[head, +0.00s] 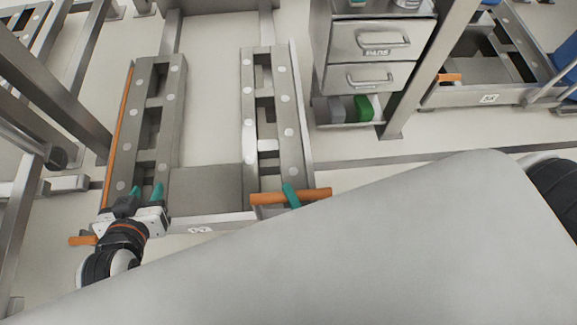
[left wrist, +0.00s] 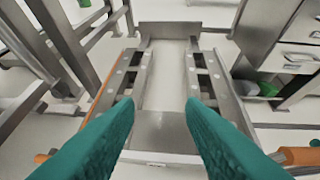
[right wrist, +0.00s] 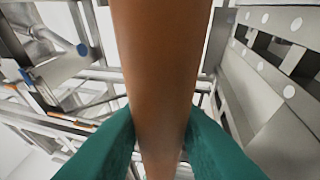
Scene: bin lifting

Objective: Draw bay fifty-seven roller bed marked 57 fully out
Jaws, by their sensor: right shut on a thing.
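The roller bed (head: 215,185) is a grey metal frame with two rails of round rollers. A small white label (head: 200,229) sits on its front edge, too small to read surely. An orange handle (head: 311,195) is at its front right and another orange handle (head: 83,240) at its front left. My right gripper (head: 290,196) is shut on the right handle; in the right wrist view the orange bar (right wrist: 160,70) runs between its teal fingers (right wrist: 160,135). My left gripper (head: 148,193) is open and empty above the bed's front left; its fingers (left wrist: 158,105) stand apart.
A metal drawer cabinet (head: 368,45) stands right of the bed, with green and grey boxes in its bottom tray. Metal posts (head: 60,95) rise at the left. Another bed (head: 490,97) with its own label lies at upper right. My grey arm link covers the lower right.

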